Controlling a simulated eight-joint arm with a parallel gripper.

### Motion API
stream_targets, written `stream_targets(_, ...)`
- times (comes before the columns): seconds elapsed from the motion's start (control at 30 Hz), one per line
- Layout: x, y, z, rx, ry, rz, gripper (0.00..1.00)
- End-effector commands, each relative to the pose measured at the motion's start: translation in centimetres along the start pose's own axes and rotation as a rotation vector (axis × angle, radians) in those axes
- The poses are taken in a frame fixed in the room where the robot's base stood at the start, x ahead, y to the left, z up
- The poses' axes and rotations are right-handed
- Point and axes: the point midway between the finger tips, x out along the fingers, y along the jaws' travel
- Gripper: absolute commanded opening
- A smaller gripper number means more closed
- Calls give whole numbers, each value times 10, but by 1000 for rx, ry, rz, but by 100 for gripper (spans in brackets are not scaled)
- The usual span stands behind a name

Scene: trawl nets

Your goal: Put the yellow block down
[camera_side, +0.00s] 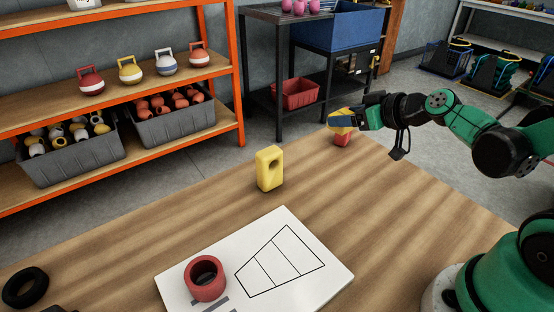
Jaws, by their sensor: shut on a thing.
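My gripper (347,120) is at the far edge of the wooden table, at the end of my green and black arm. It is shut on a yellow block (339,119), which is partly hidden by the jaws. A red block (343,139) is directly below it at the table's far corner. I cannot tell whether the yellow block touches the red one. Another yellow piece (269,168) with a round hole stands upright on the table, left of and nearer than my gripper.
A white sheet (330,277) with a black outlined shape lies on the table (395,210). A red ring (205,279) stands on it. A black ring (25,288) lies at the near left. Orange shelving (238,60) stands behind. The table's middle right is clear.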

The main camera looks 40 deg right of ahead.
Motion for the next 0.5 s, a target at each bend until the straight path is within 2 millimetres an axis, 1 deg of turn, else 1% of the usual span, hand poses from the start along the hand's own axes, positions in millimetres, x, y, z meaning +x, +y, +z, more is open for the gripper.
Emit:
stream_targets(0.03, 1, 12, 8, -7, 0, -18, 4)
stream_targets(0.17, 0, 32, 25, -67, 2, -127, 4)
stream_targets(0.27, -4, 49, 40, -136, 5, -251, 4)
stream_targets(0.37, -12, 65, 52, -217, 5, -396, 4)
stream_targets(0.5, -30, 86, 66, -321, 5, -584, 4)
